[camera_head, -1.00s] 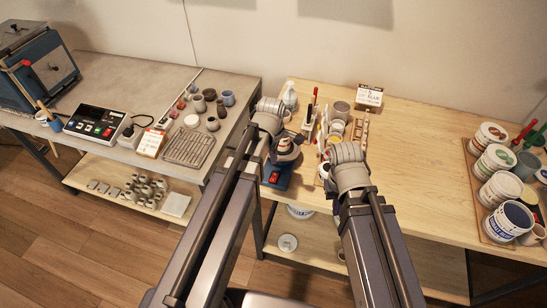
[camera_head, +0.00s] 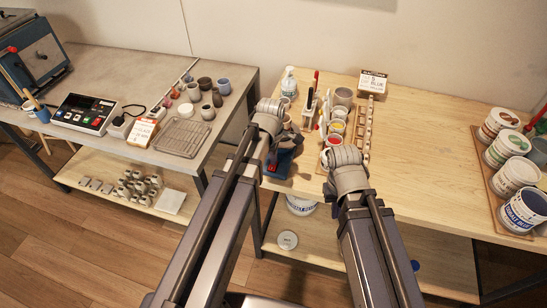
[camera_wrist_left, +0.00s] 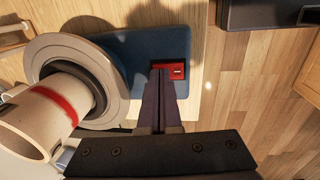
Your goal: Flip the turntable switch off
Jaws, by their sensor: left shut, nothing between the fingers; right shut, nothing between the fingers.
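The turntable has a blue base (camera_wrist_left: 150,45) and a round grey wheel (camera_wrist_left: 112,105). A pale pot with a red band (camera_wrist_left: 40,120) is on the wheel in the left wrist view. The red switch (camera_wrist_left: 179,70) sits near the base's edge; it also shows in the head view (camera_head: 271,168). My left gripper (camera_wrist_left: 162,72) is shut and empty. Its fingertips are just left of the switch in the wrist view; contact cannot be told. In the head view, my left arm partly hides the turntable. My right gripper (camera_head: 330,170) is at the wooden table's front, its fingers mostly hidden.
Paint cups (camera_head: 335,127), a tool holder (camera_head: 309,110) and a wooden rack (camera_head: 365,130) stand behind the right gripper. Glaze tubs (camera_head: 517,175) are at the far right. The wooden table (camera_head: 430,140) is clear between. A grey bench (camera_head: 120,70) stands to the left.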

